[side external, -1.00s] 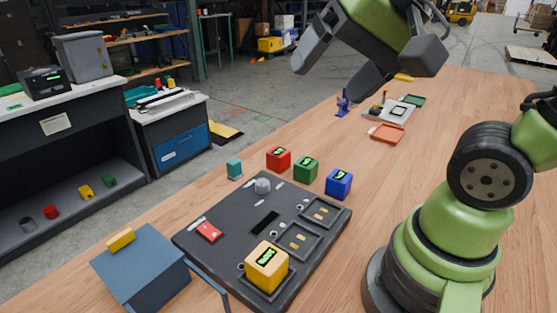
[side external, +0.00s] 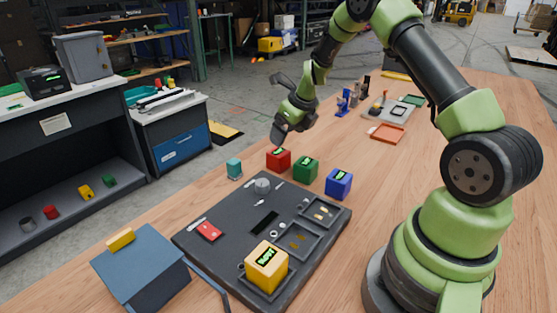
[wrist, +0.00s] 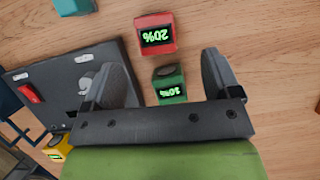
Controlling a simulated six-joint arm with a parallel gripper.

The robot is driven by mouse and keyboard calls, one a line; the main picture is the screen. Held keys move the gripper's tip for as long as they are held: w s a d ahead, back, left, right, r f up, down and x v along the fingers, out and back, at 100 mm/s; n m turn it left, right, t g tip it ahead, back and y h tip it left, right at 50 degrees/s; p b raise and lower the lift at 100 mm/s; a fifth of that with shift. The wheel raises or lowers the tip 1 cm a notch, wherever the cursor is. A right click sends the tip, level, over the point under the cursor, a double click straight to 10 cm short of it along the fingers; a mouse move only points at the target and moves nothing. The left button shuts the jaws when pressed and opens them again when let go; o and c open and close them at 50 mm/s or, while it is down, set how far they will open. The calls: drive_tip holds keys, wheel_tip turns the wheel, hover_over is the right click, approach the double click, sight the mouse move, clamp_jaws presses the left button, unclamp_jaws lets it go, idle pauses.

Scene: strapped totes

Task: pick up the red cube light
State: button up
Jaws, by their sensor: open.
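The red cube light (side external: 279,159) sits on the wooden table behind the dark board, with a small green display on it. In the wrist view the red cube light (wrist: 155,34) reads 20% upside down and lies beyond my fingertips. My gripper (side external: 279,137) is open and empty, just above the red cube in the side view. In the wrist view its two fingers (wrist: 165,75) stand wide apart. A green cube light (side external: 306,169) shows between the fingers in the wrist view (wrist: 170,84). A blue cube light (side external: 338,183) stands to its right.
A dark board (side external: 225,239) with recesses, a red switch and a knob lies in front of the cubes. A yellow cube light (side external: 266,266) sits on it. A teal block (side external: 234,168) stands left of the red cube. An orange tray (side external: 387,133) lies farther back.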

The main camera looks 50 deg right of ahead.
sight(279, 151)
drive_tip(key=x, duration=0.9)
drive_tip(key=shift+a+f, duration=0.3)
drive_tip(key=shift+a, duration=0.05)
drive_tip(key=shift+c, duration=0.5)
drive_tip(key=c, duration=1)
